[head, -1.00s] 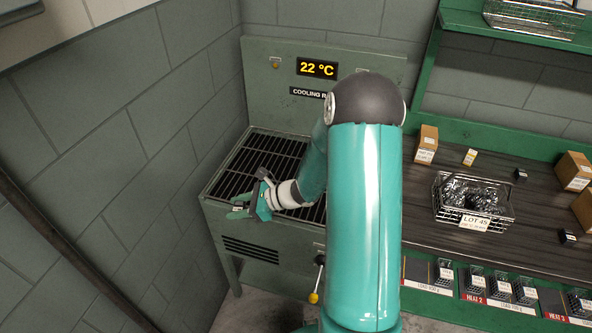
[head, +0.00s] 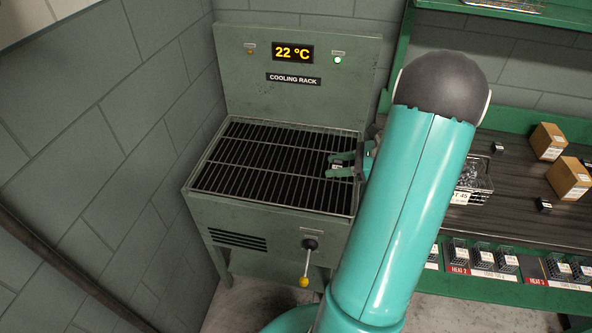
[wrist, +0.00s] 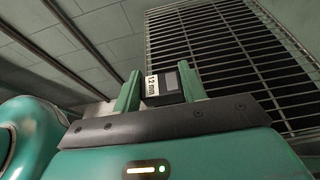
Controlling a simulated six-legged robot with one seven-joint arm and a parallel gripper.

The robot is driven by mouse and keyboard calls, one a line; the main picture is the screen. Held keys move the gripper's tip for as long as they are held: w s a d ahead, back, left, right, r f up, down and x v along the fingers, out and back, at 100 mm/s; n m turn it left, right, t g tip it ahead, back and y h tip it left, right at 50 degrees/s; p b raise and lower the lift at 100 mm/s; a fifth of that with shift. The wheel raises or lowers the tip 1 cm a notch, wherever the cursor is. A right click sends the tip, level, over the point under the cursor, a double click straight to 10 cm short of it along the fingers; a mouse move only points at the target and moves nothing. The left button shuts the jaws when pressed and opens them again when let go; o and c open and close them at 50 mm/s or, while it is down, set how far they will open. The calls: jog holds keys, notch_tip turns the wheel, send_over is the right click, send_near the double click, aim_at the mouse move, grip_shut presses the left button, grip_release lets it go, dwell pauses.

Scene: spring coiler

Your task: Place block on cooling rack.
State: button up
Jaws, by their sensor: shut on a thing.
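My gripper (head: 345,165) is over the right side of the cooling rack (head: 230,195) in the head view, its green fingers pointing left. In the head view the block is small and hard to make out between the fingertips. The rack's wire grating also shows in the wrist view (wrist: 215,45) and looks empty. I cannot tell how far the block is above the bars.
The rack's back panel has a "22 °C" display (head: 293,53) and a lit green lamp (head: 338,60). A yellow-knobbed lever (head: 305,265) is on its front. At right, the workbench holds cardboard boxes (head: 547,141) and a wire basket (head: 472,195). A wall stands close on the left.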

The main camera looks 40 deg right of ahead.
jog(key=w+a+f, duration=0.2)
jog(key=w+f, duration=0.1)
jog(key=w, duration=0.3)
send_over(303, 182)
jog(key=f, duration=0.5)
jog(key=shift+s, duration=0.35)
jog(key=shift+w+f, duration=0.15)
jog(key=shift+f, duration=0.75)
jog(key=shift+w+f, duration=0.15)
jog(key=shift+f, duration=0.75)
jog(key=o, duration=1.1)
jog(key=shift+f, duration=0.15)
